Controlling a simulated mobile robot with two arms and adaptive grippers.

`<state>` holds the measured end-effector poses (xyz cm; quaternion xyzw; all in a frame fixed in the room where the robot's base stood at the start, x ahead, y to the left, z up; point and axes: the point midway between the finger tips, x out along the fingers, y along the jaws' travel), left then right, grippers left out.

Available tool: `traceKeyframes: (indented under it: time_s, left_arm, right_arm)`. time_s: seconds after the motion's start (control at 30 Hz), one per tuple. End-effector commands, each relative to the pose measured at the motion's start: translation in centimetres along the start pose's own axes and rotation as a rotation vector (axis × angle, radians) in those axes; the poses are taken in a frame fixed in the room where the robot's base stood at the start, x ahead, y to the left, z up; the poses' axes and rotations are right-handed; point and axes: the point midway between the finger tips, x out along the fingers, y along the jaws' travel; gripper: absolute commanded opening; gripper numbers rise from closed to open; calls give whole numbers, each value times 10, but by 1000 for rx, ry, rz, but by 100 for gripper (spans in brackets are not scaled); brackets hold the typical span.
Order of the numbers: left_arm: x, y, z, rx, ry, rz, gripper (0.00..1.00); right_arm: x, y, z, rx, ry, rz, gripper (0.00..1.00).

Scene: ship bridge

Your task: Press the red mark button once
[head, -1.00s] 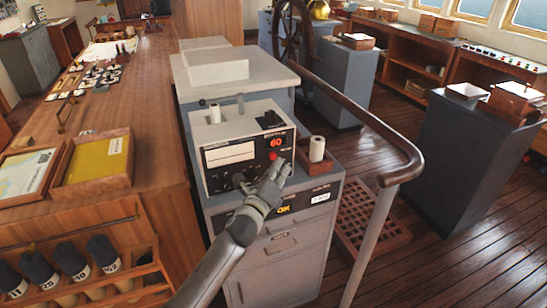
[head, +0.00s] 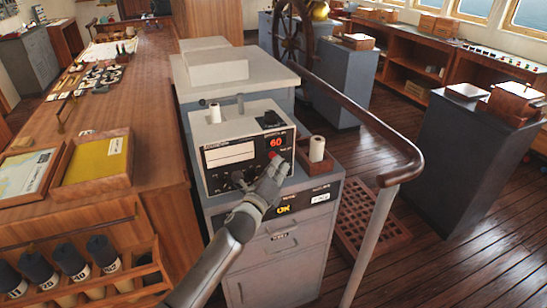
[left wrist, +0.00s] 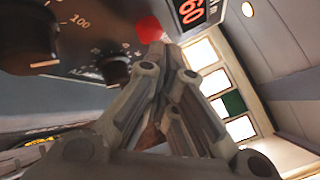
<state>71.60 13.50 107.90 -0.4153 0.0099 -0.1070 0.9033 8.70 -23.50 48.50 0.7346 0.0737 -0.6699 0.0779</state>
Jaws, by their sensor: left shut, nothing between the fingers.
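The red mark button (head: 273,155) is on the front panel of the grey instrument box (head: 205,135), just below the red "60" display (head: 276,142). My left gripper (head: 281,163) is shut and empty, with its fingertips right at the button in the head view. In the left wrist view the red button (left wrist: 149,29) shows just past the tips of the closed left fingers (left wrist: 160,50). The tips overlap its lower edge; I cannot tell whether they touch it. My right gripper is not in view.
Black knobs (head: 238,178) sit on the panel left of the gripper. A white roll (head: 317,148) stands in a wooden holder at the right. A handrail (head: 375,125) curves on the right. A long wooden counter (head: 150,100) runs along the left.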

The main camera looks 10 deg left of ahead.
Motion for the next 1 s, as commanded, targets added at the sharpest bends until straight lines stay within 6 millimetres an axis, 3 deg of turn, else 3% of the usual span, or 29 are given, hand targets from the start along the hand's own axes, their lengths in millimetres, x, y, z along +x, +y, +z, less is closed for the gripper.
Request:
traceKeyframes:
  time_s: [1.0]
  left_arm:
    - [7, 5, 5, 0, -1, 0, 0]
  right_arm:
    - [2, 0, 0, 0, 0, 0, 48]
